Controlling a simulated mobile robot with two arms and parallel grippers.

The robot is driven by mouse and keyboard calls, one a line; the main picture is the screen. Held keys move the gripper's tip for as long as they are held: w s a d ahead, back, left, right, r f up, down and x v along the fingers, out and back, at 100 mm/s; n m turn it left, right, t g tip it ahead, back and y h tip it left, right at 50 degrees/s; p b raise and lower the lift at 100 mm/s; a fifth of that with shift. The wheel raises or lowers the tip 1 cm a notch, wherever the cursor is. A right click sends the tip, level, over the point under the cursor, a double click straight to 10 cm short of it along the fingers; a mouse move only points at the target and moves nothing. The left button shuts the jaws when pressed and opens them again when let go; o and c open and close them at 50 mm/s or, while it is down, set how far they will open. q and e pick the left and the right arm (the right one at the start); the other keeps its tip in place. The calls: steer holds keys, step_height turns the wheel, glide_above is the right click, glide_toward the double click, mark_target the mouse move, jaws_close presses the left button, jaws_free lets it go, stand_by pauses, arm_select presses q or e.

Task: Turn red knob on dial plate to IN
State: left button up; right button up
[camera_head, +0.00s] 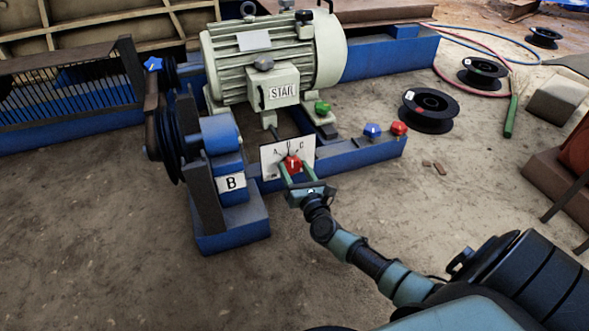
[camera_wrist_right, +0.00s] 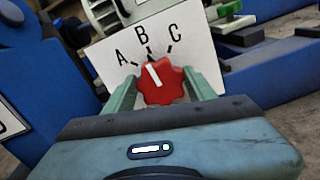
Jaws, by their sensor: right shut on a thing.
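The red knob (camera_wrist_right: 161,82) sits on a white dial plate (camera_wrist_right: 110,72) marked A, B and C; I see no IN mark on it. The knob's white line points up and slightly left, close to the B tick. In the head view the knob (camera_head: 292,164) is on the plate (camera_head: 270,157) at the front of the blue base. My right gripper (camera_head: 294,174) is shut on the knob, with one finger on each side, also seen in the wrist view (camera_wrist_right: 163,90). My left gripper is not in view.
A motor (camera_head: 270,60) with a START-like label stands behind the plate. A blue block marked B (camera_head: 232,183) is close on the left. Blue (camera_head: 372,130) and red (camera_head: 399,128) knobs sit on the beam to the right, and a green knob (camera_head: 322,108) behind.

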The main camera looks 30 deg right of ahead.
steer(key=shift+n, duration=0.3)
steer(key=n+p, duration=0.1)
steer(key=n, duration=0.1)
steer(key=shift+a+n, duration=0.1)
steer(key=shift+n, duration=0.3)
steer(key=n+p, duration=0.1)
steer(key=n, duration=0.2)
steer(key=shift+a+n, duration=0.1)
steer(key=shift+n, duration=0.2)
steer(key=n+p, duration=0.2)
steer(key=n, duration=0.4)
steer(key=shift+a+f, duration=0.1)
steer(key=n+p, duration=0.1)
steer(key=n, duration=0.3)
steer(key=shift+p, duration=0.3)
steer(key=n+p, duration=0.1)
steer(key=n, duration=0.2)
steer(key=shift+a+f+n, duration=0.1)
steer(key=shift+f+n, duration=0.05)
steer(key=shift+n, duration=0.25)
steer(key=n+p, duration=0.1)
steer(key=n, duration=0.2)
steer(key=shift+f, duration=0.1)
steer(key=shift+f+n+p, duration=0.15)
steer(key=shift+n+p, duration=0.4)
steer(key=shift+n, duration=1.05)
